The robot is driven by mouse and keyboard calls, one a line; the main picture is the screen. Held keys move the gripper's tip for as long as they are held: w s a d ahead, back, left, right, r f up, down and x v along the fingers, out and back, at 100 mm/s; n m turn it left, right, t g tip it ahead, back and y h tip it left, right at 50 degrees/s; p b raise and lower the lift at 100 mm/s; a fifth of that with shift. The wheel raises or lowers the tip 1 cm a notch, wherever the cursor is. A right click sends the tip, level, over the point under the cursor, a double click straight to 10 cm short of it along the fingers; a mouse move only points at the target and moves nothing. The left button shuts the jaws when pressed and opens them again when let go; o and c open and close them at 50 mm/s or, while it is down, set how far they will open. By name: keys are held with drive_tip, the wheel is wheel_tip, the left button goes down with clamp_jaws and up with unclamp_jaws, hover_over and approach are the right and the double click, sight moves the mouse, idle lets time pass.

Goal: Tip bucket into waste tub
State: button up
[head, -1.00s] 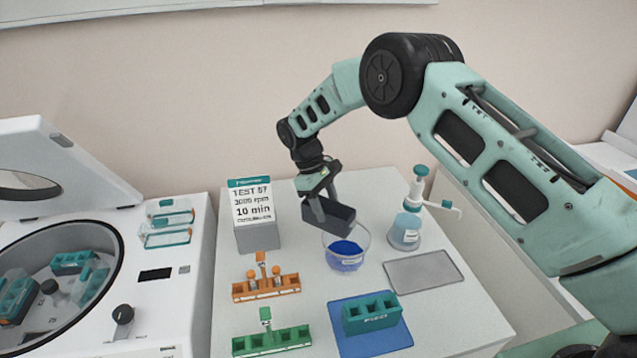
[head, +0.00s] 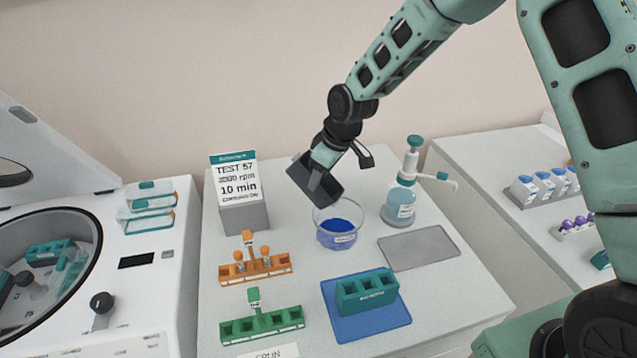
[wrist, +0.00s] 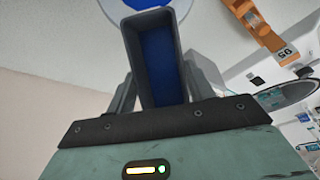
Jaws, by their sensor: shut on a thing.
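My gripper (head: 323,180) is shut on a dark grey rectangular bucket (head: 310,180). The bucket is tilted, its lower right end over the back left rim of a clear round tub (head: 322,222). The tub stands on the white bench and has deep blue contents. In the wrist view the bucket (wrist: 128,62) is between the fingers. Blue shows inside it, but I cannot tell whether that is liquid or lining. Part of the tub (wrist: 118,10) shows beyond the bucket at the top edge. I see no stream falling.
A pump bottle (head: 402,205) stands right of the tub, and a sign block (head: 243,215) stands to the left. Orange (head: 255,270) and green (head: 262,327) racks, a teal holder on a blue mat (head: 347,325) and a bare grey plate (head: 420,248) are in front. An open centrifuge (head: 145,290) is at left.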

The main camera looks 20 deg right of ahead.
sight(339, 196)
drive_tip(key=shift+s+d+f+t+y+b, duration=0.15)
drive_tip(key=shift+s+d+t+y+b, duration=0.35)
drive_tip(key=shift+t+y, duration=0.4)
drive_tip(key=s+d+t+y+b, duration=0.1)
drive_tip(key=t+y, duration=0.1)
drive_tip(key=shift+s+d+f+y+b, duration=0.1)
drive_tip(key=shift+d+y+b, duration=0.05)
drive_tip(key=shift+y+b, duration=0.2)
drive_tip(key=s+d+f+t+y+b, duration=0.1)
drive_tip(key=t+y+b, duration=0.1)
drive_tip(key=b, duration=0.1)
drive_tip(key=shift+d, duration=0.1)
drive_tip(key=t+y+b, duration=0.1)
drive_tip(key=s+d+t+y+b, duration=0.1)
drive_tip(key=b, duration=0.1)
drive_tip(key=shift+r, duration=0.3)
drive_tip(key=shift+s, duration=0.1)
